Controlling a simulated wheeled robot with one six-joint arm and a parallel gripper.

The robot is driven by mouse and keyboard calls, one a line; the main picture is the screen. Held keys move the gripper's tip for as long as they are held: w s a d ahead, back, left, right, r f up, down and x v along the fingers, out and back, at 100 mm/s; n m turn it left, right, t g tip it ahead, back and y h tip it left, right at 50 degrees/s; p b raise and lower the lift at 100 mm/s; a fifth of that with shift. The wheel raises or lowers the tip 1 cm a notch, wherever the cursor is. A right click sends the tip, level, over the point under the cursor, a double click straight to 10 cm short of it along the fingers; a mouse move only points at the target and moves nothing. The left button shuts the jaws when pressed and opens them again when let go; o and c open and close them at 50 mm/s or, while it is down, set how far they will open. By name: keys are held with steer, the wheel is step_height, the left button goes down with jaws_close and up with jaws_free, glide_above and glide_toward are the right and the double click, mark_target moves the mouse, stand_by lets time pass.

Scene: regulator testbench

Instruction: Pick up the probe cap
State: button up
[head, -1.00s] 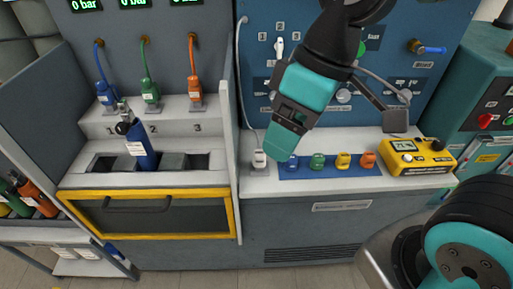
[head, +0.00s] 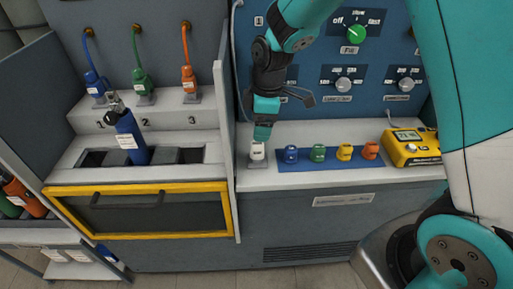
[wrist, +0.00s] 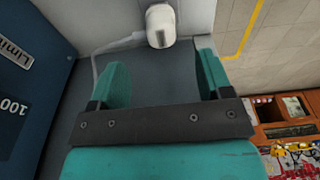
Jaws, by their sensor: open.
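A small white piece with a dark label, which I take to be the probe cap (head: 257,151), sits upright on a small grey stand at the left end of the bench top. A thin white cable runs to it. In the wrist view the white cap (wrist: 160,27) shows at the top edge, beyond the fingertips and roughly midway between them. My gripper (head: 263,134) points down just above the cap in the head view. Its two teal fingers stand apart with nothing between them in the wrist view (wrist: 161,68).
A blue strip (head: 331,162) right of the cap bears blue, green, yellow and orange pieces. A yellow meter (head: 412,148) stands at the right. A wall panel with knobs (head: 343,86) rises behind. A blue cylinder (head: 130,138) leans in the left rack.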

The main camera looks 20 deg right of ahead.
mark_target(257, 144)
steer(key=shift+a+f+p, duration=0.2)
steer(key=shift+a+f, duration=0.05)
steer(key=shift+f, duration=1.55)
steer(key=shift+a+f+p, duration=0.2)
steer(key=shift+f, duration=1.55)
steer(key=c, duration=1)
steer(key=shift+r, duration=0.1)
step_height(257, 144, up, 20)
steer(key=shift+f, duration=0.1)
